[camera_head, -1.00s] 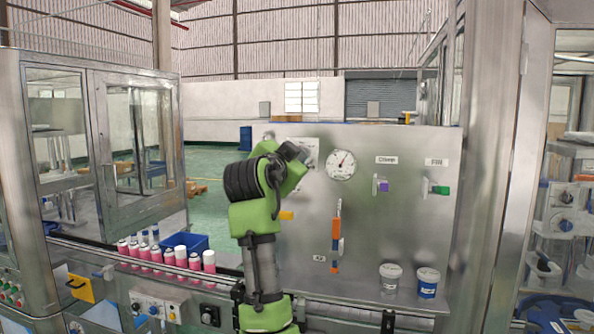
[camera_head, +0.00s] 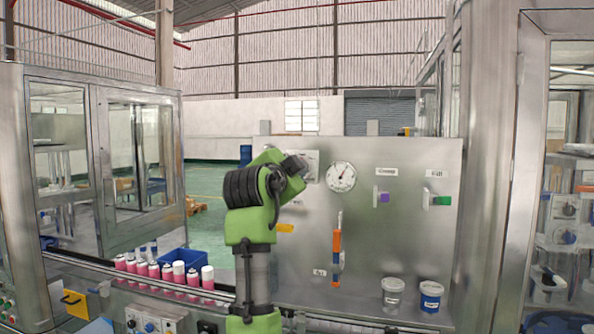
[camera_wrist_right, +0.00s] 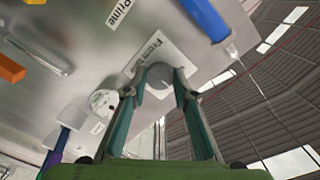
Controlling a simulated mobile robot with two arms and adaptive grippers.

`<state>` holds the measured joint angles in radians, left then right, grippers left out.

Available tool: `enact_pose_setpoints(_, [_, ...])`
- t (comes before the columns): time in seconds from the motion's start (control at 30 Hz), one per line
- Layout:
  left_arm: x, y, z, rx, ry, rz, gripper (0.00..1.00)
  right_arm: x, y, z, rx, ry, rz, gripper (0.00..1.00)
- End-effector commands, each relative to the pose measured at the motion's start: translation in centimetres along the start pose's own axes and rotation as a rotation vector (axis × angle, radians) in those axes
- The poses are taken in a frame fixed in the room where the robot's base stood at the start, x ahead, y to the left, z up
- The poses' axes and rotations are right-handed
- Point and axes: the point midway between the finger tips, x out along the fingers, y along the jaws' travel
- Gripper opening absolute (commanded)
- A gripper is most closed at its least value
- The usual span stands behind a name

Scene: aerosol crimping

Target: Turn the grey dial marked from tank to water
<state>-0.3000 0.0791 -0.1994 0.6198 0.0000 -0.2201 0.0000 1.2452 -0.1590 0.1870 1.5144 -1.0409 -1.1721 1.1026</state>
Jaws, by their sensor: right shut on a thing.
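The grey dial (camera_wrist_right: 160,72) shows between the fingertips of my right gripper (camera_wrist_right: 160,80) in the right wrist view. The fingers are closed on its sides. It sits on a white label plate (camera_wrist_right: 152,48) whose text begins "From"; the rest is partly covered. I cannot read which way the dial points. In the head view my right gripper (camera_head: 296,166) is at the upper left of the steel panel (camera_head: 400,250), in front of the white plate (camera_head: 310,157), and hides the dial. My left gripper is not in view.
A pressure gauge (camera_head: 341,177) is right of the dial. Purple (camera_head: 383,197), green (camera_head: 442,200), yellow (camera_head: 285,228) and orange (camera_head: 337,240) handles are on the panel. Two tubs (camera_head: 431,296) stand below. Pink cans (camera_head: 178,274) and a blue bin (camera_head: 180,262) are at left.

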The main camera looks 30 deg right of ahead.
Motion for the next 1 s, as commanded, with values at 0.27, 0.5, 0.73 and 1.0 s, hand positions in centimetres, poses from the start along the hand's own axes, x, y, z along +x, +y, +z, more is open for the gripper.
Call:
enact_pose_setpoints(0.27, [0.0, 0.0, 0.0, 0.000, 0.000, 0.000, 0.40, 0.0, 0.0, -0.1, 0.000, 0.001, -0.001, 0.42])
enact_pose_setpoints(0.5, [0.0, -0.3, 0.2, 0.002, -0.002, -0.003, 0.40, -0.5, -0.1, 0.0, 0.000, 0.000, -0.002, 0.42])
enact_pose_setpoints(0.73, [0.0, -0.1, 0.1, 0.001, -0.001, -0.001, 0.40, -4.5, -0.1, 0.1, 0.001, -0.003, -0.004, 0.42])
enact_pose_setpoints(1.0, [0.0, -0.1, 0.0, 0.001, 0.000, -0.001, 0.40, -9.9, -0.1, 0.1, 0.002, -0.003, -0.002, 0.42])
